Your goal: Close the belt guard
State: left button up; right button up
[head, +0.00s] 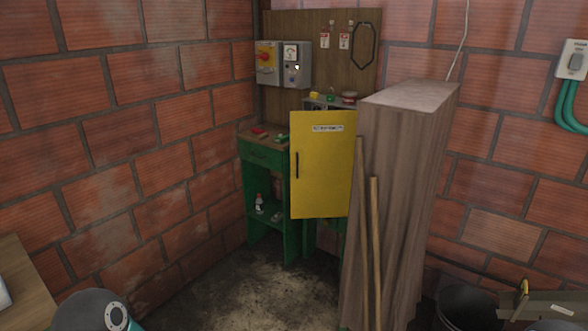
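A yellow panel (321,166) with a black vertical handle on its left side and a small white label near its top stands in front of the green bench in the corner. It looks like the belt guard, but the label is too small to read. It appears swung out from what is behind it, which it mostly hides. Its right edge is close to the tall wooden cabinet, and I cannot see its hinge.
A green bench (263,155) holds small red and green items. A tall wooden cabinet (405,180) with two leaning poles (374,250) blocks the right. A black bucket (468,306) stands bottom right. The middle floor is clear.

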aim_at(322, 142)
jog(key=u, duration=0.45)
jog(key=i, duration=1.05)
jog(key=u, duration=0.45)
jog(key=i, duration=1.5)
jog(key=z, duration=0.8)
jog(key=i, duration=0.75)
jog(key=u, duration=0.15)
jog(key=k, duration=0.6)
jog(key=z, duration=0.15)
